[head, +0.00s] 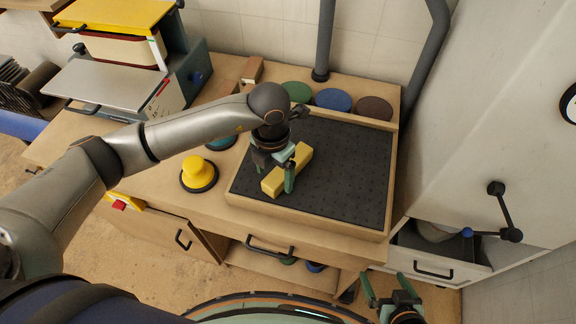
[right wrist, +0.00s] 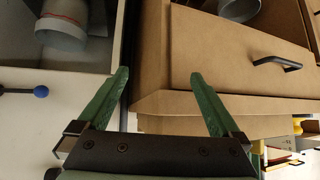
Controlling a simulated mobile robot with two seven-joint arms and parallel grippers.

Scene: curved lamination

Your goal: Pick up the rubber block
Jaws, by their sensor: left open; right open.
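The rubber block (head: 274,183) is a long yellow bar lying at a slant on the dark perforated mat (head: 345,180) in the head view. My left gripper (head: 276,183) is over the block, pointing down, with its green fingers open. One finger is on the near right side of the block; the other is partly hidden, and I cannot tell whether either touches it. My right gripper (head: 392,287) is open and empty, low in front of the bench at the bottom right. Its green fingers also show in the right wrist view (right wrist: 163,95).
A yellow knob (head: 198,173) stands left of the mat tray. Green (head: 296,92), blue (head: 333,100) and brown (head: 374,108) discs lie behind it. A machine (head: 120,75) stands at the back left. A white machine (head: 500,150) with a black handle is at the right.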

